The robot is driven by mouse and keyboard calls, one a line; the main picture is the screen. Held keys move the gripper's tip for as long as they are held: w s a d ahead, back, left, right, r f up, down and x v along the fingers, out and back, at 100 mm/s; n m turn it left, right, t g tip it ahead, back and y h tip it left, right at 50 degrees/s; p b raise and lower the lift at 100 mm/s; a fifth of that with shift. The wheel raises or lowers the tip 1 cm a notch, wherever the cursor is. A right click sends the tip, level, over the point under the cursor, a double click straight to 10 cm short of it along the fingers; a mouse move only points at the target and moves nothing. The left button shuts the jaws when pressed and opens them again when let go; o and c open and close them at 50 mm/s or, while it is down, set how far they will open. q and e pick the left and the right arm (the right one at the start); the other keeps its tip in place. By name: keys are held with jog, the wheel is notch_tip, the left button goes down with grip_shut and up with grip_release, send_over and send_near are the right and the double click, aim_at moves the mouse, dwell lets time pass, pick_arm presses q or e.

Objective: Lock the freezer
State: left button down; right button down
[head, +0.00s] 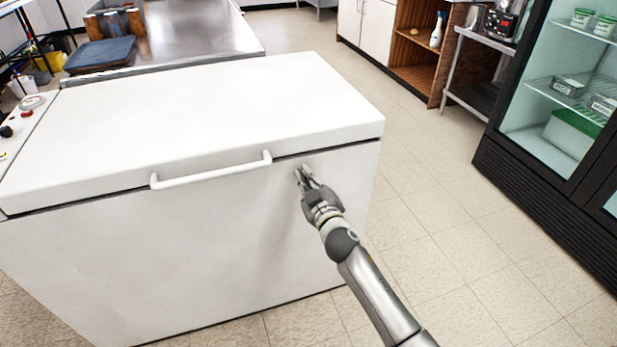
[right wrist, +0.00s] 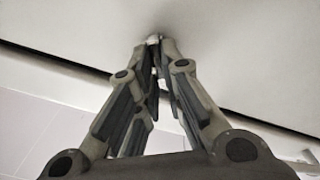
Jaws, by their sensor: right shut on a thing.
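The white chest freezer (head: 200,110) fills the left and middle of the head view with its lid down. A dark seam runs between lid and body. A white bar handle (head: 211,170) is on the lid's front. My right gripper (head: 303,172) is at the freezer's front, right of the handle and just below the seam. In the right wrist view its fingers (right wrist: 155,42) are closed together on a small pale metallic piece, the lock key (right wrist: 154,38), against the white front. The fingers hide most of it. My left gripper is not in view.
A steel counter (head: 200,30) with a dark folded item stands behind the freezer. A glass-door fridge (head: 560,110) and a wooden shelf unit (head: 415,60) stand to the right. The tiled floor (head: 430,200) between is clear.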

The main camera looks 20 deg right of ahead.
jog(key=n, duration=0.4)
jog(key=shift+a+f+n, duration=0.2)
jog(key=shift+n, duration=0.2)
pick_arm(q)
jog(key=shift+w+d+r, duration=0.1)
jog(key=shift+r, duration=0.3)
pick_arm(e)
jog(key=n, duration=0.6)
jog(key=shift+a+f, duration=0.1)
jog(key=shift+f, duration=0.25)
jog(key=shift+n, duration=0.4)
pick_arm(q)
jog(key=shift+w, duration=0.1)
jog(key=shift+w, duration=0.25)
pick_arm(e)
jog(key=c, duration=1.6)
grip_release()
jog(key=shift+o, duration=0.2)
